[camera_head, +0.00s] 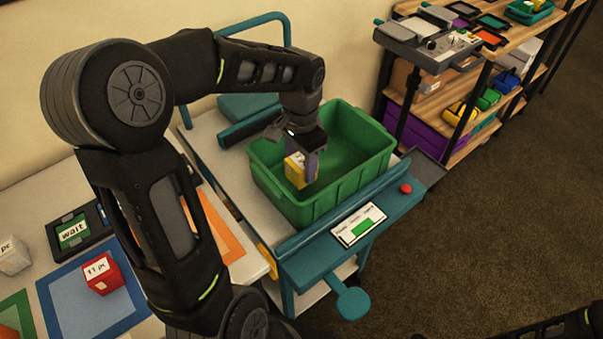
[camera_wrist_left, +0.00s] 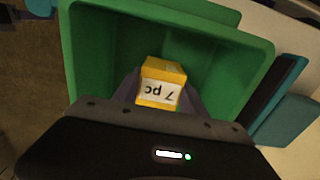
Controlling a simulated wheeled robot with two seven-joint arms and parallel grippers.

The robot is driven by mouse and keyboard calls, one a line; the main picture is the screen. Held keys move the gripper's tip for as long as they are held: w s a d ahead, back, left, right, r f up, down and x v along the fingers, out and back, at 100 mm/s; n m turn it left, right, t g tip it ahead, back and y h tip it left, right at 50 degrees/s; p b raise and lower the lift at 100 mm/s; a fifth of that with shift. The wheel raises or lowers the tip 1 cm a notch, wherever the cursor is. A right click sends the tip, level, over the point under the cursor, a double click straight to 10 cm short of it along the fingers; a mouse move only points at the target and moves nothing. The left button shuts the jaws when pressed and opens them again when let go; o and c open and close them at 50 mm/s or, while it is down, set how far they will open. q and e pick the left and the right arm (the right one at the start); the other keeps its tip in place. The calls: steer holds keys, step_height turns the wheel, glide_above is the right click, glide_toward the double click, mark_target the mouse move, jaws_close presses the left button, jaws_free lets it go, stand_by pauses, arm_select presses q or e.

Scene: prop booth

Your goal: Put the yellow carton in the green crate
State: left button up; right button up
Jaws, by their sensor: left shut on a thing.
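The yellow carton (camera_head: 296,170) is inside the green crate's opening, near its left side. In the left wrist view the carton (camera_wrist_left: 162,84) shows a white label reading "7 pc". My left gripper (camera_head: 306,163) is shut on the carton and points down into the green crate (camera_head: 335,190). The crate also fills much of the left wrist view (camera_wrist_left: 95,50). I cannot tell whether the carton touches the crate's floor. My right gripper is not in view; only part of a dark arm shows at the bottom right.
The crate stands on a teal-edged cart (camera_head: 300,270) with a red button (camera_head: 405,188). A red carton (camera_head: 102,278) lies on a blue mat (camera_head: 75,300) at the lower left. A white carton (camera_head: 12,256) is beside it. A shelf unit (camera_head: 480,110) stands at the back right.

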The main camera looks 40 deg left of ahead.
mark_target(301, 161)
arm_select(q)
steer(key=shift+f, duration=1.8)
steer(key=shift+f, duration=0.15)
steer(key=o, duration=1.5)
step_height(301, 161, up, 12)
steer(key=shift+r, duration=0.15)
